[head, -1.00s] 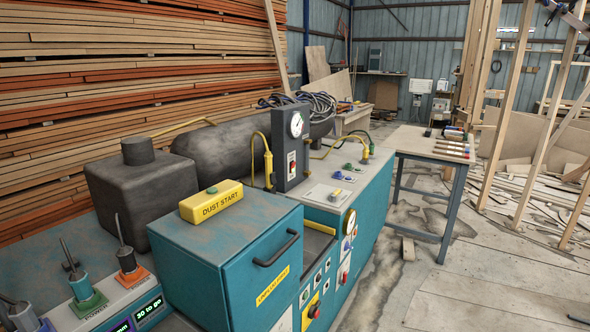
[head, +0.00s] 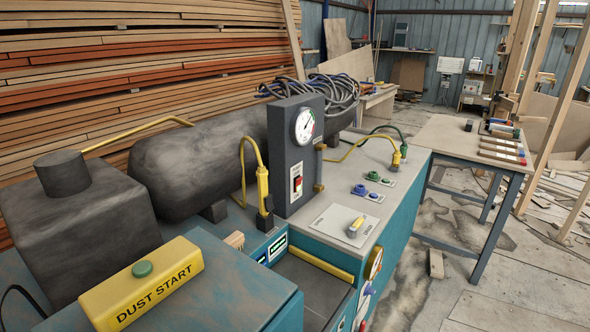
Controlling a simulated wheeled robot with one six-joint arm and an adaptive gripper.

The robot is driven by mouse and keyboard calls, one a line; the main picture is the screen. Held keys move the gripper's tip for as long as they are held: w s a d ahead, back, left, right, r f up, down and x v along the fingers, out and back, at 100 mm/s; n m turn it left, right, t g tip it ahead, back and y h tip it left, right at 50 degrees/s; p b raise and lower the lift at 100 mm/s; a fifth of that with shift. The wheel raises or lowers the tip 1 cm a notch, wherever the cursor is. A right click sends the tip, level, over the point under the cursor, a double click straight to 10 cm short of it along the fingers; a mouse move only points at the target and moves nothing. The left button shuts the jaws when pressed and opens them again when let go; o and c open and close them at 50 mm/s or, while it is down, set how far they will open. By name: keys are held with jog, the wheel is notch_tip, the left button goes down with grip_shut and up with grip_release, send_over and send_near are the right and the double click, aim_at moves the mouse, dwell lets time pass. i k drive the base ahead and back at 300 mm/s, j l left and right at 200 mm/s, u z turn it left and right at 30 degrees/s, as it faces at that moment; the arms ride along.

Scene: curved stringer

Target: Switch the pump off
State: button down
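The pump unit is not labelled as such in the head view. A dark grey upright box (head: 291,158) with a round white gauge (head: 305,126) stands on the teal cabinet. A rocker switch (head: 297,184) with red and dark parts sits on a pale plate on its front face. I cannot tell which way the rocker is set. Behind the box lies a dark cylindrical tank (head: 190,165). My gripper does not show in the head view.
A yellow DUST START box (head: 143,284) with a green button sits at the front left. A grey worktop (head: 335,205) carries blue and green knobs and a yellow-handled lever. A side table (head: 460,137) holds tools. The floor to the right is partly open.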

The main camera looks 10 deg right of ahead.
aim_at(297, 187)
jog(key=i+l+u, duration=0.15)
jog(key=i+l, duration=0.65)
